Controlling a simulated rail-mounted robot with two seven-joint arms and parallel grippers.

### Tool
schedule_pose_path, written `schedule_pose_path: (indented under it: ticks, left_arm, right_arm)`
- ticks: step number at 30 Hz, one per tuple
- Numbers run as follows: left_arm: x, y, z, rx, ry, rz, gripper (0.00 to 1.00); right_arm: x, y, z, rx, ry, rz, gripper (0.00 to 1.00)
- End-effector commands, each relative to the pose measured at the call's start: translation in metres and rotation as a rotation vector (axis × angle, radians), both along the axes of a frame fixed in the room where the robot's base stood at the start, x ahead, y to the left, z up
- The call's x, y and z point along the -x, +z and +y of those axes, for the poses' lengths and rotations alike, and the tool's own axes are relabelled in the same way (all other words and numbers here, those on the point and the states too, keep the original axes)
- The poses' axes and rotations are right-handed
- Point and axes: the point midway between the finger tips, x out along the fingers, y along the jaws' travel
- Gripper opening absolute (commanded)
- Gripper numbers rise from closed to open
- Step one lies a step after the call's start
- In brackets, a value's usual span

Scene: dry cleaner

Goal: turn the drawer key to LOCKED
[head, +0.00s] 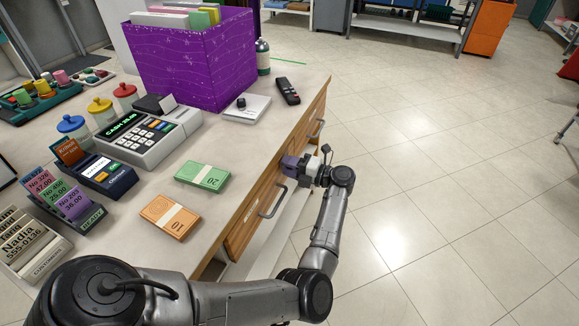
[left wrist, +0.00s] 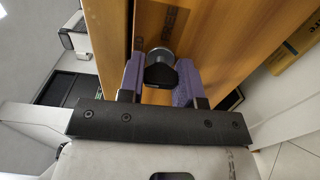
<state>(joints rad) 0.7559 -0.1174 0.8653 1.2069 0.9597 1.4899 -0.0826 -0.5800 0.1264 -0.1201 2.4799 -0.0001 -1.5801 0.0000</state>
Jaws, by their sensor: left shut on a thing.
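The drawer key (left wrist: 159,72) shows in the left wrist view as a dark, rounded head with a grey metal collar on the wooden drawer front (left wrist: 172,45). My left gripper (left wrist: 158,82) is shut on the key, with one purple finger on each side of it. Lettering stands on the wood around the lock, but I cannot read it surely, nor tell the key's exact angle. In the head view my left gripper (head: 290,165) is at the counter's drawer side, and it hides the key there. My right gripper is not in view.
Metal drawer handles (head: 272,203) stick out close to my left gripper. The counter top (head: 235,140) carries a cash register (head: 150,135), banknote bundles (head: 203,176), a remote (head: 288,91) and a purple box (head: 200,60). The tiled floor (head: 430,190) right of the counter is clear.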

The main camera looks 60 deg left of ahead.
Motion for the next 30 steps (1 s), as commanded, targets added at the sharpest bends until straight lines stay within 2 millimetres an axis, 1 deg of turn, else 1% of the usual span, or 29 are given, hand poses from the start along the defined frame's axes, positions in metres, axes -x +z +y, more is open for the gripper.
schedule_pose_path:
  ticks: [4,5,12,13,20,23,26,30]
  left_arm:
    - [0.0,0.0,0.0,-0.001,0.0,-0.001,0.08]
    - [0.0,0.0,0.0,-0.001,0.0,-0.001,0.33]
    - [0.0,0.0,0.0,0.0,0.0,0.0,0.56]
    - [0.0,0.0,0.0,0.0,0.0,0.0,0.57]
    - [-0.001,0.0,-0.001,0.001,0.0,0.001,0.57]
    - [-0.004,0.001,-0.005,0.002,-0.002,0.001,0.57]
    - [-0.012,0.002,-0.014,0.003,-0.003,0.002,0.57]
    - [-0.028,0.002,-0.036,0.004,-0.005,0.001,0.57]
  right_arm:
    - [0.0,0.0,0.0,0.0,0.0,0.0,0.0]
    - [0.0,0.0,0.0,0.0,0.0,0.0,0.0]
    - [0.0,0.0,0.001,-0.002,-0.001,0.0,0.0]
    - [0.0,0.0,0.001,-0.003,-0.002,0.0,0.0]
    - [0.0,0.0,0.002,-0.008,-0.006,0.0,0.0]
    - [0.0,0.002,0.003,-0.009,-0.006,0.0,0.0]
    - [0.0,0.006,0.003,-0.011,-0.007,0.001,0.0]
    - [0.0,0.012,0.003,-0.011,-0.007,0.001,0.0]
